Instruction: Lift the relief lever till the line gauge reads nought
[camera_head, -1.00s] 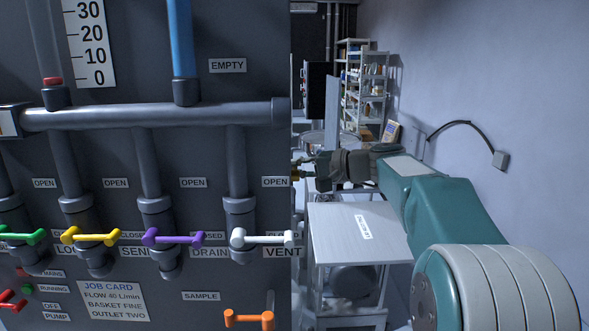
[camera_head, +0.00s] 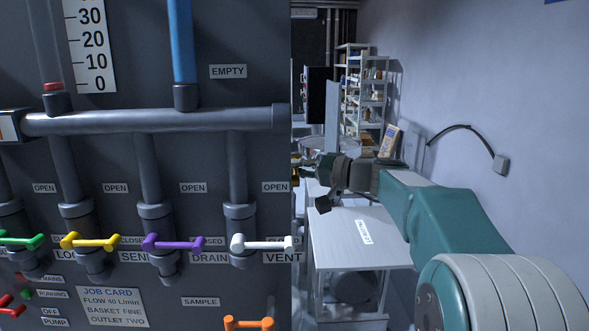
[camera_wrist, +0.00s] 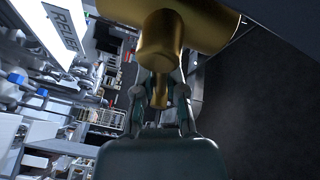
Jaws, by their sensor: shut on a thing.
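The brass relief lever (camera_wrist: 158,50) fills the top middle of the wrist view, beneath a brass cylinder. My gripper (camera_wrist: 160,92) is shut on the lever's narrow stem, one finger on each side. In the head view my gripper (camera_head: 308,166) is at the panel's right edge, with a bit of brass (camera_head: 295,172) at its tip. A gauge scale (camera_head: 91,45) marked 0 to 30 is at the upper left of the panel. The red float (camera_head: 53,86) in the clear tube beside it is about level with 0.
Green, yellow, purple (camera_head: 174,243) and white (camera_head: 262,243) valve handles line the panel below a horizontal pipe (camera_head: 150,120). An orange handle (camera_head: 249,323) is lower. A blue-filled tube (camera_head: 181,45) stands by the EMPTY label. A grey table (camera_head: 345,250) stands beneath my arm.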

